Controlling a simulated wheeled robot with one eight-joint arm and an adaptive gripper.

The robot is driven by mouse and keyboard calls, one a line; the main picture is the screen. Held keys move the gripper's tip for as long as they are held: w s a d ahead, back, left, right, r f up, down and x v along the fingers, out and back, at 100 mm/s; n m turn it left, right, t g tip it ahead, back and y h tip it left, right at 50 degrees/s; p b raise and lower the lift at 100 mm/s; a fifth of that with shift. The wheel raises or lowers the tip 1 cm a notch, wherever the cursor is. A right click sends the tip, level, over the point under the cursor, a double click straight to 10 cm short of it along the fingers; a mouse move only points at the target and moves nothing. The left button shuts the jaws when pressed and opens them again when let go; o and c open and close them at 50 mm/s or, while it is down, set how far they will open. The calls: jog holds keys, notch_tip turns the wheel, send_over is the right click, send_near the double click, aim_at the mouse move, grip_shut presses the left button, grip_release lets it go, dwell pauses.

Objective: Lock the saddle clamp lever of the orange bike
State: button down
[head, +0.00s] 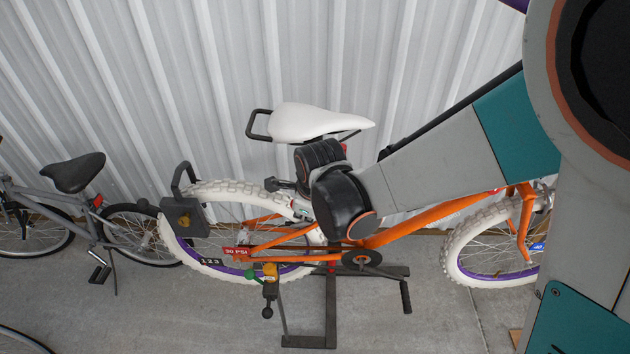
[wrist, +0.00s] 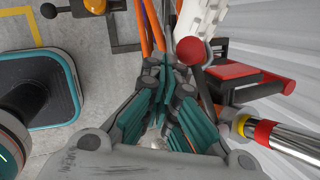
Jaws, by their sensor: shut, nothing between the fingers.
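The orange bike (head: 410,230) has a white saddle (head: 300,122), and its clamp area is hidden behind my wrist in the head view. In the wrist view, a red ball knob (wrist: 192,51) sits on a dark arm beside a silver post (wrist: 285,142) with yellow and red bands. This appears to be the saddle clamp lever by the seat post. My gripper (wrist: 165,75) is shut and empty, with teal fingers. The knob shows just right of the fingertips. I cannot tell whether they touch, or whether the lever is locked.
A red and black part (wrist: 250,80) lies right of the knob. The rear wheel (head: 205,185) carries a grey box (head: 185,216) with a black handle. A dark stand (head: 330,310) is under the bike. A grey bike (head: 55,195) stands left. A corrugated wall (head: 190,70) is behind.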

jog(key=shift+w+a+f, duration=0.15)
jog(key=shift+w+a, duration=0.35)
jog(key=shift+w, duration=0.1)
jog(key=shift+f, duration=0.1)
dwell(0.4)
